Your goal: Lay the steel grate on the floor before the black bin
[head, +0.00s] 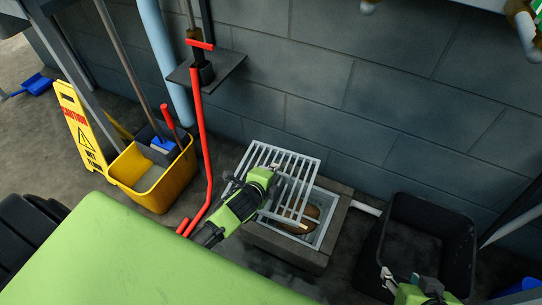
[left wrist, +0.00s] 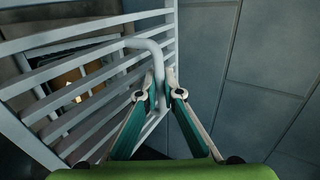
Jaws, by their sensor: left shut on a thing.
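The steel grate (head: 303,158) is a pale barred panel with a bent handle; it also shows in the left wrist view (left wrist: 60,38). It is tilted over the open square pit (head: 339,215), partly covering it. My left gripper (head: 276,176) is shut on the grate's handle (left wrist: 148,47); its fingertips (left wrist: 161,93) meet at the handle's lower end. The black bin (head: 450,229) stands on the floor right of the pit. My right gripper (head: 408,279) is empty at the bin's near edge, with its fingers apart; its lower part is cut off.
A brown object (head: 304,222) lies in the pit. A red bar (head: 203,150) stands left of the grate, near a yellow mop bucket (head: 163,187) and a yellow wet-floor sign (head: 82,128). A block wall (head: 350,90) is behind. Bare floor (head: 345,262) shows between pit and bin.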

